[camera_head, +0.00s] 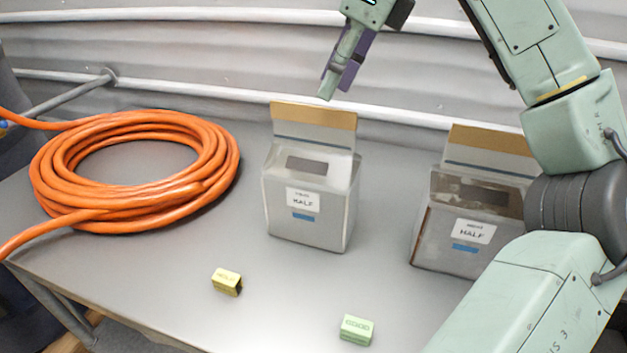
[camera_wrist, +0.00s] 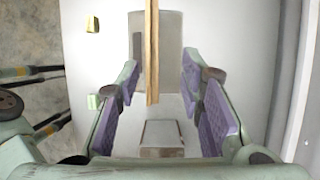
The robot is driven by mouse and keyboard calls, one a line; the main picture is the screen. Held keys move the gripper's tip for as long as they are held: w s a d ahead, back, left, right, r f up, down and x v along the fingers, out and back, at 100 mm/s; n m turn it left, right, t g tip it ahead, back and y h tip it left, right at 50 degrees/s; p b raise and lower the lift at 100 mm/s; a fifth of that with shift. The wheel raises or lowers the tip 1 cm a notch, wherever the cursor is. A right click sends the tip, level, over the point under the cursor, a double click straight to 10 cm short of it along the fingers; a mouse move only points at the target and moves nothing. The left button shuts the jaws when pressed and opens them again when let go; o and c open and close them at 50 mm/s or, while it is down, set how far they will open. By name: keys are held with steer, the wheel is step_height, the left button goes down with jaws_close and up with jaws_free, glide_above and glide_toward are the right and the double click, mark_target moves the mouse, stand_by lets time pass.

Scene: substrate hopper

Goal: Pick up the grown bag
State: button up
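Two bags with tan top strips and labels reading HALF stand upright on the table. The left bag (camera_head: 308,203) looks pale and clean, with a grey window. The right bag (camera_head: 467,226) shows brown patches around its window and is partly hidden by my arm. My gripper (camera_head: 338,88) is above and behind the left bag, apart from it in the head view. In the wrist view my gripper (camera_wrist: 160,78) is open, with purple pads spread on both sides. A bag's tan strip (camera_wrist: 152,50) shows between the fingers; whether they touch it I cannot tell.
A coiled orange hose (camera_head: 135,170) covers the left of the table (camera_head: 150,262). A yellow block (camera_head: 227,281) and a green block (camera_head: 356,330) lie in front of the bags. A corrugated wall (camera_head: 200,60) with pipes stands behind. The table is bare between the hose and the left bag.

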mark_target(318, 114)
steer(key=x, duration=0.2)
steer(key=p+x, duration=0.1)
steer(key=x, duration=0.1)
steer(key=p+x, duration=0.1)
steer(key=x, duration=0.2)
steer(key=shift+s+a, duration=0.2)
steer(key=shift+s, duration=0.25)
steer(key=shift+w+a+f, duration=0.1)
steer(key=shift+a+f, duration=0.1)
steer(key=shift+f, duration=0.35)
steer(key=shift+f, duration=0.25)
steer(key=shift+c, duration=0.2)
jaws_close()
steer(key=shift+r, duration=0.1)
